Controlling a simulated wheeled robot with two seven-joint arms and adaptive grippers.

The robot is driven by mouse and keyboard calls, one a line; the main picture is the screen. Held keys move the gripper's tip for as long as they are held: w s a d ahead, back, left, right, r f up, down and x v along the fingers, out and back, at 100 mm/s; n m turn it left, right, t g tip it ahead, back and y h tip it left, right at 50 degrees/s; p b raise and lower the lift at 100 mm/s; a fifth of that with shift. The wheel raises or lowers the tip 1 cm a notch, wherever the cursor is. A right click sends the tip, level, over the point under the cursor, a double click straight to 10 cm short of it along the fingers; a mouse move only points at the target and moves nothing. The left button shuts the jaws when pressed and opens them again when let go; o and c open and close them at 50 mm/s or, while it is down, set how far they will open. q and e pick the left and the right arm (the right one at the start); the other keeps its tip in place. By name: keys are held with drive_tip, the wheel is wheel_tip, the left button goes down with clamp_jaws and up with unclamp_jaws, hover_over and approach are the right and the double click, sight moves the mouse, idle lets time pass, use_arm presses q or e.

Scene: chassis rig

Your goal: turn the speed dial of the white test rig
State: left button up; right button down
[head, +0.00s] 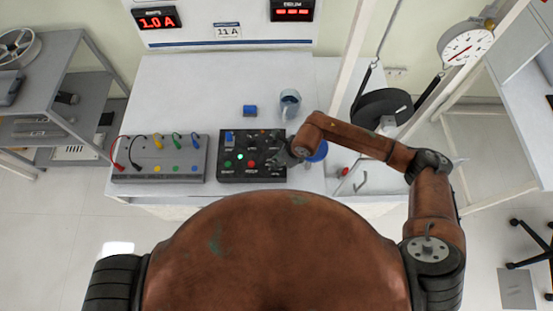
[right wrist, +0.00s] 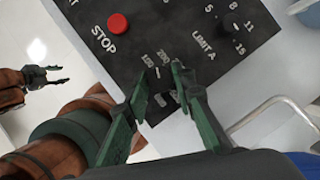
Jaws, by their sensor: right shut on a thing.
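Numbers 150 and 200 show beside the tips. The dial's pointer is hard to make out. My left gripper (right wrist: 50,76) is open and empty at the left of the right wrist view.
A red STOP button (right wrist: 118,23) and a LIMIT A knob (right wrist: 199,28) flank the fingers.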

drive_tip(key=m+t, duration=0.1)
drive_tip(key=m, duration=0.2)
drive_tip(key=m+t+h+p, duration=0.1)
drive_tip(key=m, duration=0.2)
drive_tip(key=shift+s+a+h, duration=0.15)
drive_tip(key=shift+a+h, duration=0.05)
drive_tip(key=shift+h, duration=0.1)
drive_tip(key=m+h, duration=0.1)
drive_tip(key=m, duration=0.2)
drive_tip(key=m+h, duration=0.1)
drive_tip(key=m, duration=0.2)
drive_tip(key=shift+a+m+t, duration=0.1)
drive_tip(key=shift+m+t, duration=0.2)
drive_tip(key=shift+m, duration=0.1)
drive_tip(key=shift+h, duration=0.3)
drive_tip(key=c, duration=1.7)
unclamp_jaws()
drive_tip(key=shift+o, duration=0.2)
drive_tip(key=v, duration=1.2)
